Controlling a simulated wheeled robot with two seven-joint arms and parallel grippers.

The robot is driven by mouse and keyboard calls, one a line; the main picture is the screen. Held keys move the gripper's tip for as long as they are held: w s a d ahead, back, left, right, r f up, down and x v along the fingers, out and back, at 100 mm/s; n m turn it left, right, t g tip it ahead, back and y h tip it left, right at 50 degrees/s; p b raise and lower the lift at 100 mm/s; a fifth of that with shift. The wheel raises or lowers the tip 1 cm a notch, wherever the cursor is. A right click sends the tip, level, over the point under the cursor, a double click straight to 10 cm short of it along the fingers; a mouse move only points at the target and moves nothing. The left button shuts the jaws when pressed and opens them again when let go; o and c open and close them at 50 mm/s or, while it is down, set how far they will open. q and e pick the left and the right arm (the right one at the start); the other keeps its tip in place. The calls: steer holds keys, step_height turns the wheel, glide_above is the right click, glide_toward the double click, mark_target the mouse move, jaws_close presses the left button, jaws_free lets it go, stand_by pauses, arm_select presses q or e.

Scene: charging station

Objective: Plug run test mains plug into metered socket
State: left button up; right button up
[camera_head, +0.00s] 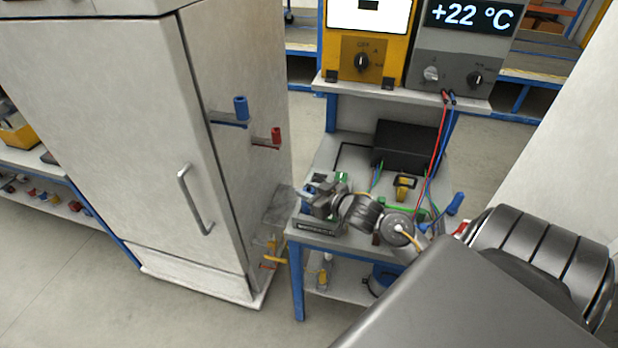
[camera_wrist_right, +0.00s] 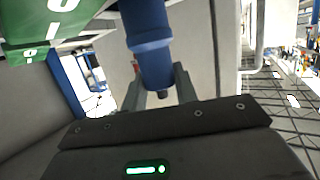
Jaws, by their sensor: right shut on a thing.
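My right gripper (camera_head: 314,200) is over the left part of the workbench in the head view. In the right wrist view its jaws (camera_wrist_right: 160,84) are shut on a blue cylindrical plug (camera_wrist_right: 150,48), which stretches up out of the frame. In the head view a small blue part (camera_head: 309,188) shows by the fingers. A green block with white 0 and I marks (camera_wrist_right: 45,30) is at the upper left of the wrist view, apart from the plug. I cannot tell which part is the metered socket, and no plug-to-socket contact shows. My left gripper is not in view.
A tall grey cabinet (camera_head: 110,130) stands left of the bench, with blue (camera_head: 241,108) and red (camera_head: 276,137) connectors on its side. Red and blue leads (camera_head: 433,150) hang from the instrument shelf (camera_head: 400,91). A black box (camera_head: 406,145) stands at the bench's back.

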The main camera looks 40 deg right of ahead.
steer(key=shift+f, duration=0.75)
steer(key=o, duration=1.1)
steer(key=shift+c, duration=0.2)
steer(key=shift+s, duration=0.1)
steer(key=b+v, duration=0.1)
steer(key=v, duration=0.9)
steer(key=shift+s+r, duration=0.25)
steer(key=shift+s, duration=0.05)
